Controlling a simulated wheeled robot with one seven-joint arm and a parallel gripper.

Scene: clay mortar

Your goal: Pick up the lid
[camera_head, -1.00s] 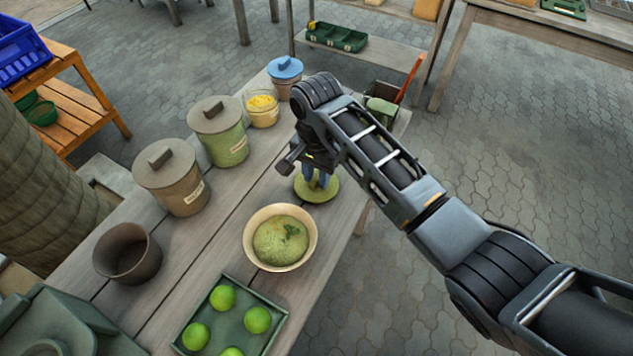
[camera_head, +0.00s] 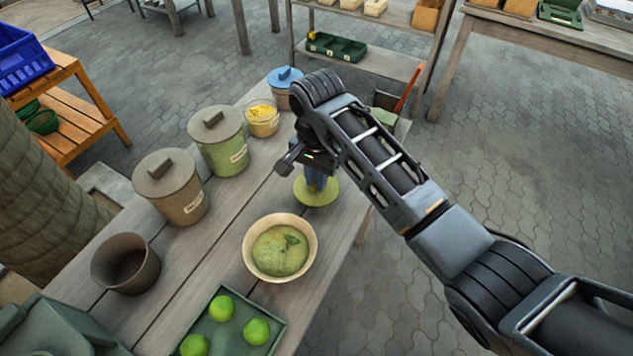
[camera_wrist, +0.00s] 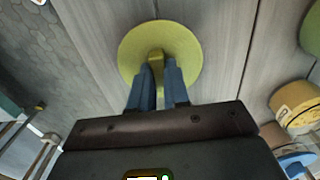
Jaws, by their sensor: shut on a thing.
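The lid (camera_head: 325,198) is a round, flat yellow-green disc on the right side of the wooden table, beyond the cream bowl in the head view. It lies level, at or just above the tabletop; I cannot tell if there is a gap. The wrist view shows the lid (camera_wrist: 187,45) almost whole, with a small yellow-green handle at its middle. My gripper (camera_wrist: 158,72) comes at it from above, its blue fingers shut on that handle. In the head view, my gripper (camera_head: 316,184) hides part of the lid.
A green tray (camera_head: 262,345) of limes stands in front. Lidded pots (camera_head: 181,201) (camera_head: 223,152), a yellow-filled jar (camera_head: 262,124) and a blue-lidded jar (camera_head: 284,76) line the left and back. A dark empty pot (camera_head: 126,284) stands front left.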

